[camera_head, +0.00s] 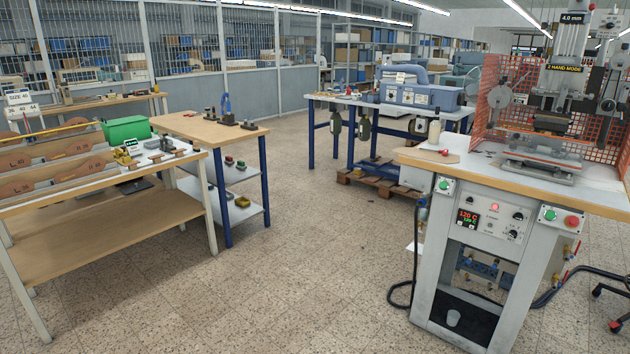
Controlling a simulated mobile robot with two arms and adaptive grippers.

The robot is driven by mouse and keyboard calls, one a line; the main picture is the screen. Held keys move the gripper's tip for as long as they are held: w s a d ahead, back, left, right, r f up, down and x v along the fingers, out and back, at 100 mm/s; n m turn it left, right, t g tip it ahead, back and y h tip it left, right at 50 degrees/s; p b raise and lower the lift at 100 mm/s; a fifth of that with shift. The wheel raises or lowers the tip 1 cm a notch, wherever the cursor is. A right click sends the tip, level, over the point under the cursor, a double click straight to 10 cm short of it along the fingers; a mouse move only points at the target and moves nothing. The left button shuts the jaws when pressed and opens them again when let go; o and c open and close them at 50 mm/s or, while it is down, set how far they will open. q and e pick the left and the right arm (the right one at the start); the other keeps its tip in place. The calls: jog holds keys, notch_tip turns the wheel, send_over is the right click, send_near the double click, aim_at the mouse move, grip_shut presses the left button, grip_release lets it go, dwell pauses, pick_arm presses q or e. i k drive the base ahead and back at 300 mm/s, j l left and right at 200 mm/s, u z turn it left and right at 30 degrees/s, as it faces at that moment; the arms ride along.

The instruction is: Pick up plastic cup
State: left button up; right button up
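Neither of my grippers is in view.
A wooden two-level bench (110,240) with a green bin (126,130) stands at the left, beside a blue-legged table (205,130). A blue machine (418,95) sits on a table behind. The speckled floor (310,270) in the middle is clear. A black hose (402,292) lies by the stamping machine.

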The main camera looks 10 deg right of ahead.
aim_at(453, 316)
jog(key=i+l+z, duration=0.3)
jog(key=i, duration=0.2)
jog(key=i+z, duration=0.3)
jog(key=i, duration=0.15)
